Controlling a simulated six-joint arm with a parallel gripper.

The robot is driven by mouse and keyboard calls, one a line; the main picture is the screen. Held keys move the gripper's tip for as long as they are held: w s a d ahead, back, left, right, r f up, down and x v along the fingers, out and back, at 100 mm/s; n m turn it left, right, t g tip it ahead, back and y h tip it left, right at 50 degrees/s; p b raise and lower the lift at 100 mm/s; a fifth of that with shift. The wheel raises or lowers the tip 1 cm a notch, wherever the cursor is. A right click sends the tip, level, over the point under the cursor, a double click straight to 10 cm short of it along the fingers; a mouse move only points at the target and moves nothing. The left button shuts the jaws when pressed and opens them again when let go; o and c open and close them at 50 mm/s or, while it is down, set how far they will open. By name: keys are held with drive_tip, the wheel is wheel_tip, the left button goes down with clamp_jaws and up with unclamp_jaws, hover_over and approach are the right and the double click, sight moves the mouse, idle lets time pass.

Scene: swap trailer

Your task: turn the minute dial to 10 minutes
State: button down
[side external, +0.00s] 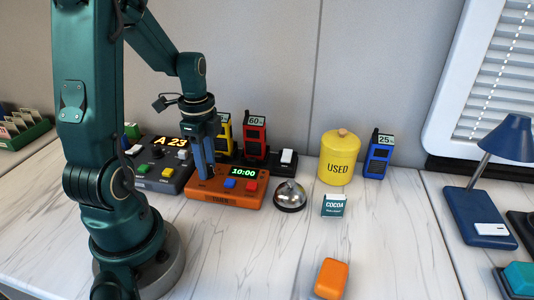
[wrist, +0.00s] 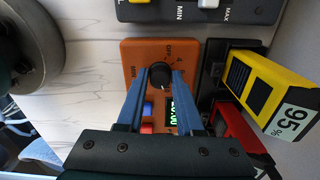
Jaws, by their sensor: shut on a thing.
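My gripper (side external: 204,173) points down over the left part of the box. In the wrist view my gripper (wrist: 160,80) has its blue fingers on either side of the dial, shut on it.
A dark control box (side external: 165,184) reading A 23 stands close left. Yellow (side external: 223,133) and red (side external: 255,133) radios stand in a black charger behind. A silver bell (side external: 290,196), a COCOA packet (side external: 333,206) and a yellow USED canister (side external: 340,160) are to the right. The front table is mostly clear.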

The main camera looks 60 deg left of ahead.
sight(208, 167)
idle(0.4)
drive_tip(key=c, duration=0.6)
unclamp_jaws()
drive_tip(key=shift+o, duration=0.2)
drive_tip(key=shift+r, duration=0.1)
drive_tip(key=shift+r, duration=2.5)
